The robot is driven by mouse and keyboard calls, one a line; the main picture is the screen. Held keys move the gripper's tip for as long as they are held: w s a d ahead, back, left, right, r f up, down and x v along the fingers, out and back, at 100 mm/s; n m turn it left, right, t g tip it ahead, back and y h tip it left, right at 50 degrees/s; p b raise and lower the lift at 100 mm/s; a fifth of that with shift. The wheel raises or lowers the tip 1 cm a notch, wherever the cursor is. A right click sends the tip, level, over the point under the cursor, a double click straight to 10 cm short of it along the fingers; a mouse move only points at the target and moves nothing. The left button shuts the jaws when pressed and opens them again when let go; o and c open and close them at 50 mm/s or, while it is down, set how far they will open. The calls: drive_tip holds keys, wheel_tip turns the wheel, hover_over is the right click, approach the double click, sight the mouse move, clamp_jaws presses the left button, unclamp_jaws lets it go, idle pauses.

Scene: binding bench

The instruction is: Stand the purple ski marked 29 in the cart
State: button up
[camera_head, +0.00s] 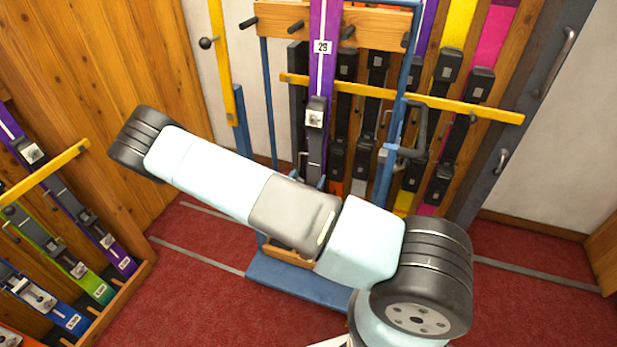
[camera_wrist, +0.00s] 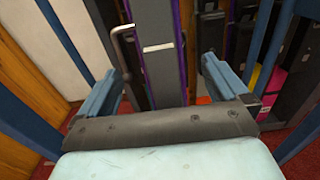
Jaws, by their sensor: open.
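The purple ski marked 29 (camera_head: 322,75) stands upright at the blue-framed cart (camera_head: 300,285), between pegs on its wooden top board. Its lower end is hidden behind my arm in the head view. In the wrist view, the dark, purple-edged ski (camera_wrist: 160,60) rises between the blue fingers of my gripper (camera_wrist: 161,72). The gripper is open, with room on both sides of the ski; I cannot tell whether either finger touches it.
A wall rack with a yellow bar (camera_head: 465,107) holds several skis behind the cart. Another rack (camera_head: 130,278) with skis stands at the left. A metal handle (camera_wrist: 121,42) is close to the left finger.

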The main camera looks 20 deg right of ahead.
drive_tip(key=v, duration=0.6)
idle(1.1)
drive_tip(key=shift+s+a, duration=0.1)
drive_tip(key=shift+a, duration=0.05)
drive_tip(key=v, duration=0.4)
idle(0.6)
idle(0.3)
